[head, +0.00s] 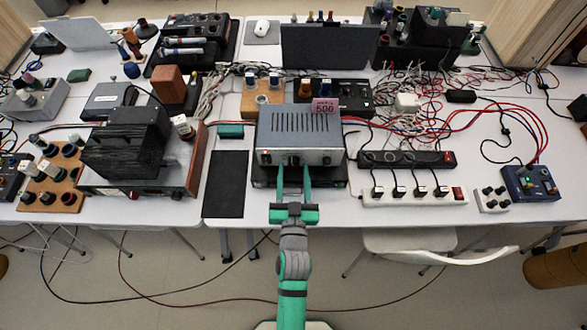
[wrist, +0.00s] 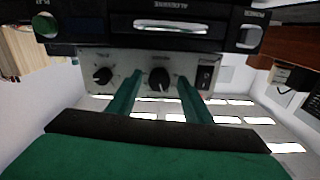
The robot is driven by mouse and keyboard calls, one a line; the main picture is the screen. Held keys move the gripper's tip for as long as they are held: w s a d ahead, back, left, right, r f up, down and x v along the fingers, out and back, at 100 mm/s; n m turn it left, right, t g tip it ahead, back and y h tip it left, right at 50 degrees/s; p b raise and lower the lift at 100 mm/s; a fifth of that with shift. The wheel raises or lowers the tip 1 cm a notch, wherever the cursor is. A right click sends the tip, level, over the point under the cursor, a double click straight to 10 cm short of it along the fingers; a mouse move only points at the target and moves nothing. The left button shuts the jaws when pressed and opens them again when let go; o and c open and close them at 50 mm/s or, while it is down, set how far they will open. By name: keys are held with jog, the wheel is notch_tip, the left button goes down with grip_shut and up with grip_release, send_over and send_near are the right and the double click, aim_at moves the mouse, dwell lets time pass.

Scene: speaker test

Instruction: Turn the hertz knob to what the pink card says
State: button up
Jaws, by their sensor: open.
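A grey metal box (head: 301,132) with a slotted top stands near the table's front edge. A pink card (head: 325,106) reading 500 stands at its back right. In the wrist view the box's front panel (wrist: 133,67) carries a black knob (wrist: 103,76) at left, a larger black middle knob (wrist: 159,78) and a switch (wrist: 205,75) at right. The labels and scale are too small to read, so I cannot tell which is the hertz knob. My gripper (head: 293,168) is open, its green fingers on either side of the middle knob (wrist: 159,78). I cannot tell whether they touch it.
The box sits on a black device (head: 333,175). A black mat (head: 226,184) lies at left. A white power strip (head: 414,193) with plugs and a black strip (head: 407,159) lie at right, with red and black cables (head: 500,112) beyond. A white chair (head: 411,241) stands at front right.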

jog(key=shift+w, duration=0.6)
jog(key=c, duration=1.1)
jog(key=shift+o, duration=0.2)
jog(key=shift+m, duration=0.3)
jog(key=m, duration=0.3)
jog(key=shift+a+m, duration=0.1)
jog(key=shift+m, duration=1.9)
